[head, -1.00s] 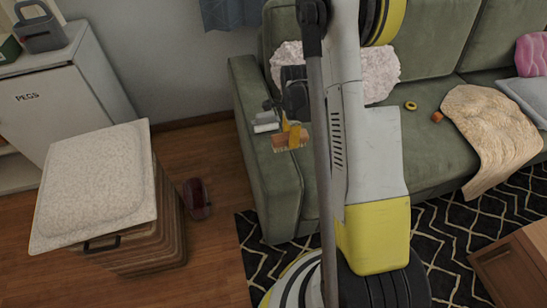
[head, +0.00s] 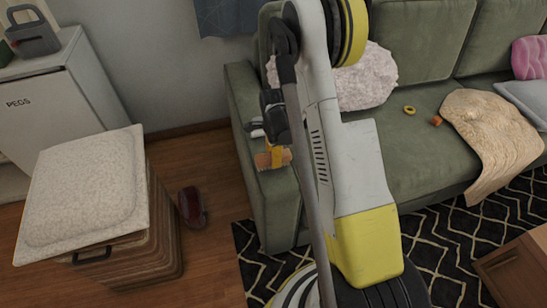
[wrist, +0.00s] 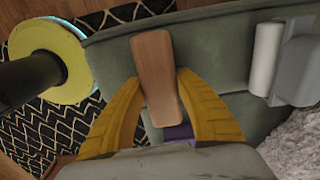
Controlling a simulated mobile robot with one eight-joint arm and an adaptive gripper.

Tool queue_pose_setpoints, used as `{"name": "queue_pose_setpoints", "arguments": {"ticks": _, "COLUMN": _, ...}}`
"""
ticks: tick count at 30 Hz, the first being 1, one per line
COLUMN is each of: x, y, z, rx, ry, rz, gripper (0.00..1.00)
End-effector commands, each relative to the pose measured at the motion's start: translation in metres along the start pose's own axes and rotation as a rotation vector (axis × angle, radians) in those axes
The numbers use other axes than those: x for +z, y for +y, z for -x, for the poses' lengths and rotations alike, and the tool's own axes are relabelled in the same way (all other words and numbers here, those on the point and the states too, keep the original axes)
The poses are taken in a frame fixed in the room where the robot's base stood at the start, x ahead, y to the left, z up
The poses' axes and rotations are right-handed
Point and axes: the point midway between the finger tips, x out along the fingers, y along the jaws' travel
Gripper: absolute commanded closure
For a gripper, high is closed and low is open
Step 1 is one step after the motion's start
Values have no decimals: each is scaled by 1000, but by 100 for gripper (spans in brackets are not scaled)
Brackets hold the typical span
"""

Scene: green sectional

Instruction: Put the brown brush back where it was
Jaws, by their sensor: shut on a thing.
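The brown brush (head: 263,160) is held at the sofa's left armrest (head: 262,195) in the head view. In the wrist view its flat wooden back (wrist: 154,60) stands between the yellow fingers of my gripper (wrist: 177,88). My gripper is shut on the brush; it also shows in the head view (head: 277,158), partly hidden by my arm. The armrest lies behind the brush in the wrist view; I cannot tell whether they touch. The brush's bristles are hard to make out.
A white roll (wrist: 265,60) beside a grey object (wrist: 300,68) lies on the armrest. A fluffy pillow (head: 365,78), a yellow ring (head: 409,110) and a beige throw (head: 490,135) are on the sofa. A lidded hamper (head: 85,195) and a dark red object (head: 192,206) stand left.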

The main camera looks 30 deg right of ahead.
Motion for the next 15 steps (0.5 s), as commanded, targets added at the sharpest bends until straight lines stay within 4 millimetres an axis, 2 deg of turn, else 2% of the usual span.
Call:
{"name": "queue_pose_setpoints", "arguments": {"ticks": 1, "x": 0, "y": 0, "z": -1, "rx": 0, "ry": 0, "rz": 0, "gripper": 59}}
{"name": "queue_pose_setpoints", "arguments": {"ticks": 3, "x": 0, "y": 0, "z": -1, "rx": 0, "ry": 0, "rz": 0, "gripper": 42}}
{"name": "queue_pose_setpoints", "arguments": {"ticks": 11, "x": 0, "y": 0, "z": -1, "rx": 0, "ry": 0, "rz": 0, "gripper": 42}}
{"name": "queue_pose_setpoints", "arguments": {"ticks": 15, "x": 0, "y": 0, "z": 9, "rx": 0, "ry": 0, "rz": 0, "gripper": 42}}
